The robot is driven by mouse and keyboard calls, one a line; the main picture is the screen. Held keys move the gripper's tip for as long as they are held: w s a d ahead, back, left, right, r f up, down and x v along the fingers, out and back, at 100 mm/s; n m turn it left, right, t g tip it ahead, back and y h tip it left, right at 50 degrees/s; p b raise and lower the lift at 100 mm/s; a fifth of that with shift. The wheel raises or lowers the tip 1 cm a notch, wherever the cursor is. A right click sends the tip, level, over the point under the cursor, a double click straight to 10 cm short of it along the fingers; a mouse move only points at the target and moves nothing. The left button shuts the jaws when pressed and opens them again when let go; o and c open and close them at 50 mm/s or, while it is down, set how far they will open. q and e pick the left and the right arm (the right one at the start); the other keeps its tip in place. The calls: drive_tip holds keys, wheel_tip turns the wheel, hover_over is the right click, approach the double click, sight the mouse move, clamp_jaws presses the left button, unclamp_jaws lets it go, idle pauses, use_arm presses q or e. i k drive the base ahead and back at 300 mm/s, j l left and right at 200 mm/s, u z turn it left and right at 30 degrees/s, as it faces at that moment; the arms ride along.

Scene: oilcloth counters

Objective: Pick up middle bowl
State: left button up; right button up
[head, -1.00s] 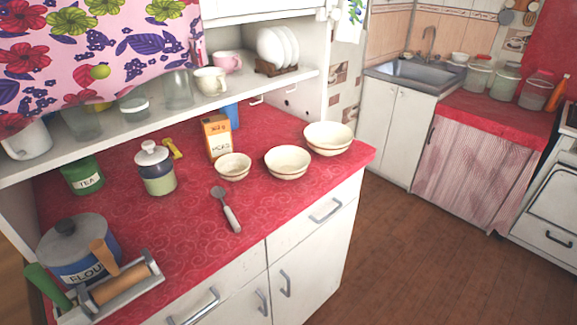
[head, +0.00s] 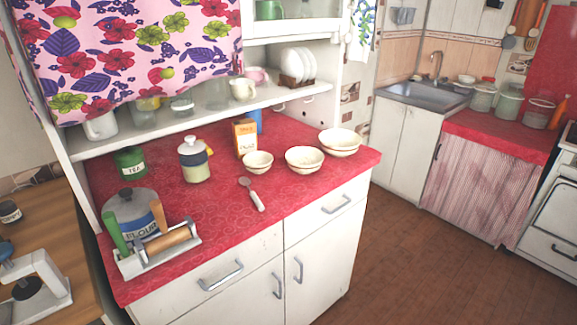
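Three cream bowls stand in a row on the red patterned counter (head: 215,220). The middle bowl (head: 304,160) is medium in size and stands upright and apart from its neighbours. The small bowl (head: 257,163) is to its left. The largest bowl (head: 340,142) is to its right, close to the counter's right end, and looks like it may be stacked. Neither of my grippers is in the head view.
An ice-cream-scoop-like utensil (head: 252,194) lies in front of the small bowl. An orange carton (head: 245,139) and a lidded jar (head: 194,159) stand behind. A shelf (head: 150,133) overhangs the back. Brown floor (head: 400,260) is free at right.

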sight(303, 160)
drive_tip(key=i+l+u, duration=0.15)
drive_tip(key=u, duration=0.25)
drive_tip(key=l+u, duration=0.45)
drive_tip(key=i+l+u, duration=0.2)
drive_tip(key=l, duration=0.15)
drive_tip(key=l+u, duration=0.15)
drive_tip(key=l, duration=0.2)
drive_tip(key=l+u, duration=0.2)
drive_tip(key=l, duration=1.55)
